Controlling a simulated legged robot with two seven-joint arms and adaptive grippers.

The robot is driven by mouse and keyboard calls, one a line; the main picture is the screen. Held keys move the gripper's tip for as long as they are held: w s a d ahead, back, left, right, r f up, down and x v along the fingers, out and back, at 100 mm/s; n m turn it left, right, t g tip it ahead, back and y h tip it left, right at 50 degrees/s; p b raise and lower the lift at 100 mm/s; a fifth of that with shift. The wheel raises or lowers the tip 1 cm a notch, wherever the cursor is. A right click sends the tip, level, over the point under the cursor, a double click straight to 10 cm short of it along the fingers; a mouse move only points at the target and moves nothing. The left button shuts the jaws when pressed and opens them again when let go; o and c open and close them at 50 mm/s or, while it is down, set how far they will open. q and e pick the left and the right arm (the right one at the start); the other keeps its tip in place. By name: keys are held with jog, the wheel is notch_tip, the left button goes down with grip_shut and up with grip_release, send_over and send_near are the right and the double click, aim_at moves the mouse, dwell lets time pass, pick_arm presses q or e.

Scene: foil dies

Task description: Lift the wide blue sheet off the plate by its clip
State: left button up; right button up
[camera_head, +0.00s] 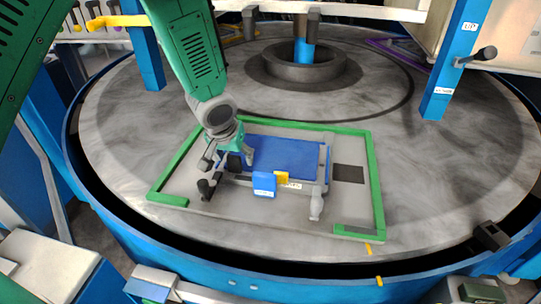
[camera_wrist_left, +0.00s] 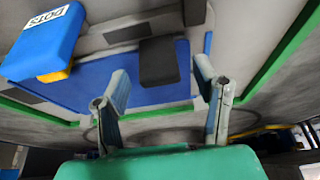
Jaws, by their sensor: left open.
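The wide blue sheet (camera_head: 290,153) lies flat on the grey plate inside a green frame. A dark grey block (camera_wrist_left: 158,62), which looks like its clip, sits at the sheet's edge in the left wrist view; it also shows beside the sheet's left end in the head view (camera_head: 234,163). My left gripper (camera_head: 236,160) is open over that end, pointing down. In the wrist view the dark block lies between and beyond the fingers (camera_wrist_left: 162,80), with space on both sides. Whether the fingers reach its height I cannot tell. My right gripper is out of view.
A labelled blue block (camera_head: 264,184) with a yellow part (camera_head: 281,178) stands at the sheet's front edge. Dark knobs and a rail sit near it. The green frame (camera_head: 376,185) borders the area on the round grey table (camera_head: 455,170). Blue posts (camera_head: 446,75) stand behind.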

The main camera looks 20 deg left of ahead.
pick_arm(q)
jog(key=shift+w+a+f, duration=0.1)
jog(key=shift+w+f, duration=0.15)
jog(key=shift+f, duration=0.15)
jog(key=shift+s+r, duration=0.1)
jog(key=shift+c, duration=0.8)
grip_shut()
